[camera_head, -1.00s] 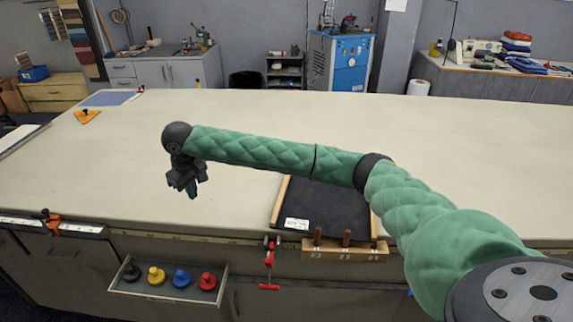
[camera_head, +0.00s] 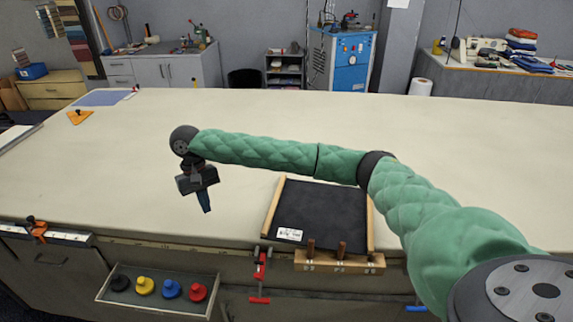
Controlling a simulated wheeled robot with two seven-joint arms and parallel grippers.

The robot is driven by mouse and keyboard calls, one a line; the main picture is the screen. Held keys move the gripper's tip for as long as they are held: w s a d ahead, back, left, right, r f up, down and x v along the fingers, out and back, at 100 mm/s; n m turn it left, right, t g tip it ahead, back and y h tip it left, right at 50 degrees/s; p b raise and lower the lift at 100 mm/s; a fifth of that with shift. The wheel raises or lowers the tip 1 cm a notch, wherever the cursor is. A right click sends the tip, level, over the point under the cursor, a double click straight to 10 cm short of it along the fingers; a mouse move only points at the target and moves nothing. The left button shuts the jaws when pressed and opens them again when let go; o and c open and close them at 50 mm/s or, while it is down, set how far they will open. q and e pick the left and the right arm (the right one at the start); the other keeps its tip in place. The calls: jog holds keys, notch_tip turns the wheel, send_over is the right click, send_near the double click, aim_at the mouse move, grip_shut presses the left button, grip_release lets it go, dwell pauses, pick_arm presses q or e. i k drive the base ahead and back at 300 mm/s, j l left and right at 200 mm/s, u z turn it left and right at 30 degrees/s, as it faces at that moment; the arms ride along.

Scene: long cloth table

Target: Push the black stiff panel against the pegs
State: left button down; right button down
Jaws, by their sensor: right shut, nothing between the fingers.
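The black stiff panel (camera_head: 322,214) lies on the table between two wooden side rails, with a white label near its front left corner. The wooden pegs (camera_head: 342,248) stand on a wooden block at the table's front edge, just in front of the panel. My right gripper (camera_head: 205,203) is shut and empty. It hangs fingers down over the cloth, to the left of the panel and apart from it. My right forearm passes behind the panel's far edge in the picture. My left gripper is not in view.
A drawer (camera_head: 155,305) with black, yellow, blue and red knobbed pieces sticks out below the table edge. A red clamp (camera_head: 260,275) hangs left of the peg block. An orange tool (camera_head: 80,117) lies at the far left. The cloth table (camera_head: 110,180) around my gripper is clear.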

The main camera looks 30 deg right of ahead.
aim_at(300, 211)
jog(key=i+l, duration=0.15)
jog(key=l, duration=0.2)
jog(key=i+l, duration=0.1)
jog(key=l, duration=0.2)
jog(key=i+l, duration=0.15)
jog(key=l, duration=0.2)
jog(key=i+l, duration=0.1)
jog(key=l, duration=0.25)
jog(key=i+l, duration=0.15)
jog(key=l, duration=0.15)
